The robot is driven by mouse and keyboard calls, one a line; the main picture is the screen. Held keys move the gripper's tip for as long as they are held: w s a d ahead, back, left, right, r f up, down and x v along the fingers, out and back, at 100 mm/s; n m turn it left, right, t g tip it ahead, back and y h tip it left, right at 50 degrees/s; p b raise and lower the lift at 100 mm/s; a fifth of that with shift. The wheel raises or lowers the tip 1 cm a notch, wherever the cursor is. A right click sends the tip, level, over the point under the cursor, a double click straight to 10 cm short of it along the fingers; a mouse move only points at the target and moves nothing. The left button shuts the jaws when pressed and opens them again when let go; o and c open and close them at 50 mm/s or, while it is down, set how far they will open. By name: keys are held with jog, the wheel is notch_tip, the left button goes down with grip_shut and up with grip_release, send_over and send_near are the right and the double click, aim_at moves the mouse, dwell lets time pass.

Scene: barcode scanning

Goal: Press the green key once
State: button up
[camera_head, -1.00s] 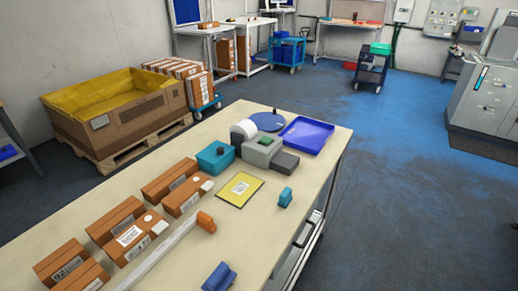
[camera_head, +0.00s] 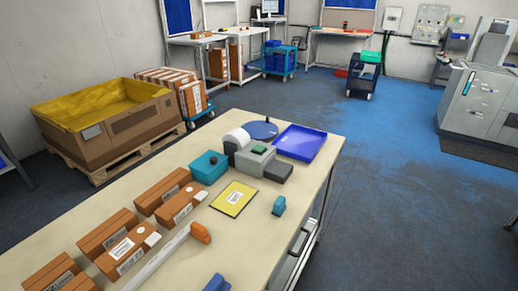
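The green key (camera_head: 259,149) shows as a small dark green patch on top of a grey box-shaped device (camera_head: 253,160). The device stands on the long beige table (camera_head: 281,238), toward its far end. A dark grey block (camera_head: 278,173) sits against its right side, and a white roll (camera_head: 237,139) is just behind its left side. Nothing covers the key. My gripper is not in view.
Around the device are a blue tray (camera_head: 302,142), a round blue plate (camera_head: 261,130), a teal box (camera_head: 208,167) and a yellow sheet (camera_head: 234,199). A small teal object (camera_head: 279,206) stands near the right edge. Several brown cartons (camera_head: 162,190) line the left side.

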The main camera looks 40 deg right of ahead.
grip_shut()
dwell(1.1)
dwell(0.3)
